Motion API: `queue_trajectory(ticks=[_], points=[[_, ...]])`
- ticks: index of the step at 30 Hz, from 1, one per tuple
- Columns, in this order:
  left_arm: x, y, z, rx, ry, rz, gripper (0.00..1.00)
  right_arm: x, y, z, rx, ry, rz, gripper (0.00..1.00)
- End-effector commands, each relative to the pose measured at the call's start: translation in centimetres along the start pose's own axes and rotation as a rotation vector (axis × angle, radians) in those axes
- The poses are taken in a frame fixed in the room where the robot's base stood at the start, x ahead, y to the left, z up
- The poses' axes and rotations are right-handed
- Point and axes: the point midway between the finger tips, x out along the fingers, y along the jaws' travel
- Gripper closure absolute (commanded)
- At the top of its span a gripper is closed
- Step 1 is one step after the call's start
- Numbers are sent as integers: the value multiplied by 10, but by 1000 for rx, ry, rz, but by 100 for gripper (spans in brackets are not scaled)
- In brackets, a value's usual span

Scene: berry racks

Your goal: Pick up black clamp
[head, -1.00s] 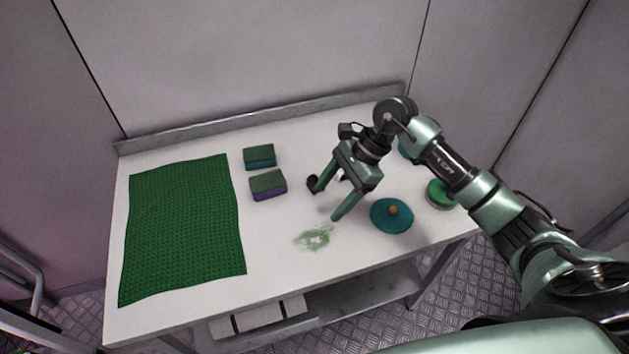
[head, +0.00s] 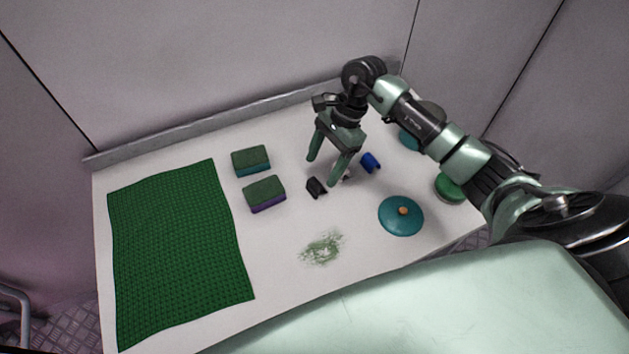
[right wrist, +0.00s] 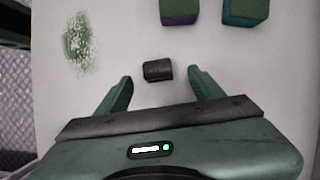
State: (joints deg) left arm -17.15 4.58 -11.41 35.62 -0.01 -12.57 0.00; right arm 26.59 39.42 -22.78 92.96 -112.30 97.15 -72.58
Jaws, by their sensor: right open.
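The black clamp (head: 316,188) lies on the white table, right of the sponges. In the right wrist view the black clamp (right wrist: 158,70) sits just beyond the fingertips, centred between them. My right gripper (head: 320,171) is open and empty, pointing down over the table close to the clamp. In the right wrist view both fingers of the right gripper (right wrist: 160,80) are spread wide, with the clamp apart from them. My left gripper is not in view.
Two sponges, one with a purple base (head: 265,195) and one with a teal base (head: 251,161), lie left of the clamp. A blue clamp (head: 370,162), teal lid (head: 401,216) and green round item (head: 450,188) lie right. A green mat (head: 180,250) covers the left side.

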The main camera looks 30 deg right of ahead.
Motion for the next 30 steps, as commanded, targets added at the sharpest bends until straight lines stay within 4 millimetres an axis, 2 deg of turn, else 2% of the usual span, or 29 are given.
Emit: queue_trajectory(ticks=[4,10,19,26,30], points=[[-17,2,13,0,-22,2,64,17,5,2,3,-5,4,33],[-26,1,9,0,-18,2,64,46,5,-1,2,-3,1,33],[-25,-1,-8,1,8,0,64,52,5,-3,1,0,-1,33],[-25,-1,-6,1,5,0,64,51,5,-3,1,0,0,97],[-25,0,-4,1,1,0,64,51,5,-3,1,0,-1,97]])
